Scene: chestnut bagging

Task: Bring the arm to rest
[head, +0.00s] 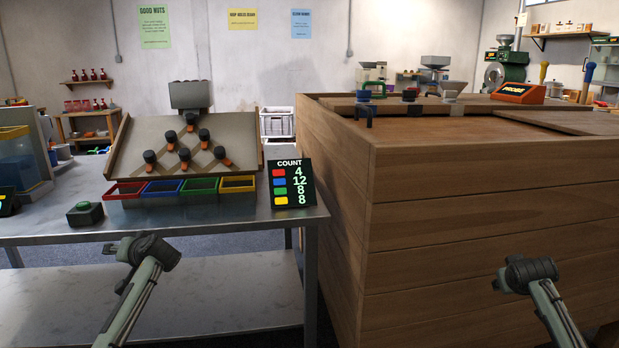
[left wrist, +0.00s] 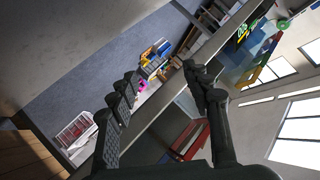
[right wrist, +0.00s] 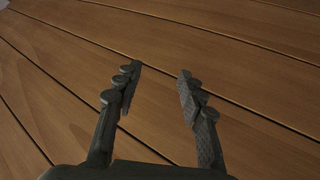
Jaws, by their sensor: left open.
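My left gripper (head: 118,248) hangs in front of the steel table, low in the head view. In the left wrist view my left gripper (left wrist: 160,78) has its fingers wide apart with nothing held between them. My right gripper (head: 503,276) is in front of the large wooden crate (head: 480,200). In the right wrist view my right gripper (right wrist: 160,72) has its fingers apart and empty, with the crate's plank side behind them. Both arms rise from the bottom edge of the head view.
The crate's tall side fills the right. A gap separates crate and table.

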